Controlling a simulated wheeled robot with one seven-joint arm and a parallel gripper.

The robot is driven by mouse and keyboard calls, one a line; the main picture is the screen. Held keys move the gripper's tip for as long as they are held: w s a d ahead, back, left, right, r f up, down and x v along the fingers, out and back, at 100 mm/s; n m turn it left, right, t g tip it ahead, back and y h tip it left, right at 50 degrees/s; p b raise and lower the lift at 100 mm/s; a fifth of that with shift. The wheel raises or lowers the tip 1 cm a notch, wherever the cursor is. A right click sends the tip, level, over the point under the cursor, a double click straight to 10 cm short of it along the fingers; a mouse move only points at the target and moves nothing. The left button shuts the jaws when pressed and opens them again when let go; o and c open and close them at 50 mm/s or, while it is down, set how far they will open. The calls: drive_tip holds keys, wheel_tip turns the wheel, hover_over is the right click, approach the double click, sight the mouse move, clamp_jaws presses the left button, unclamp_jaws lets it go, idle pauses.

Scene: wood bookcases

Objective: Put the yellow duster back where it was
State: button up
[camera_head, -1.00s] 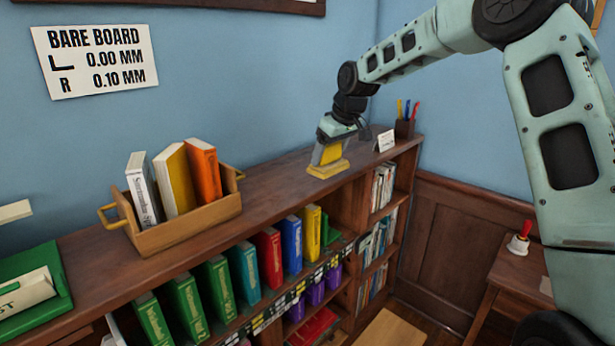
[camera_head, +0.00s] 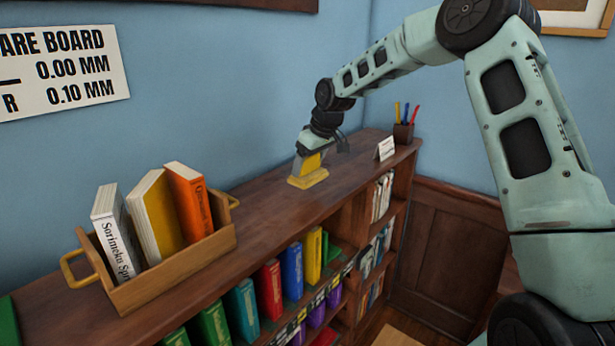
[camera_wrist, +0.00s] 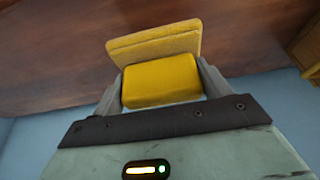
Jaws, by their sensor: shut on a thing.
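The yellow duster (camera_head: 308,178) is at the top of the bookcase, toward its right half in the head view, with its flat base at or very near the wood top; I cannot tell if it touches. My gripper (camera_head: 311,163) is above it and shut on its raised yellow block. In the wrist view the duster (camera_wrist: 155,45) shows its wider pad beyond the block, and the gripper (camera_wrist: 161,82) has one finger on each side of the block.
A wooden tray (camera_head: 180,262) with several upright books stands to the left on the bookcase top (camera_head: 262,202). A white card (camera_head: 385,148) and a pen holder (camera_head: 403,133) stand to the right. The blue wall is close behind. Clear wood lies between tray and duster.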

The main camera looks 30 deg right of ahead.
sight(312, 172)
drive_tip(key=shift+f+p, duration=0.75)
drive_tip(key=shift+f, duration=1.7)
drive_tip(key=shift+f, duration=0.1)
drive_tip(key=o, duration=1.1)
drive_tip(key=b+v, duration=0.3)
drive_tip(key=v, duration=0.9)
drive_tip(key=shift+b, duration=0.3)
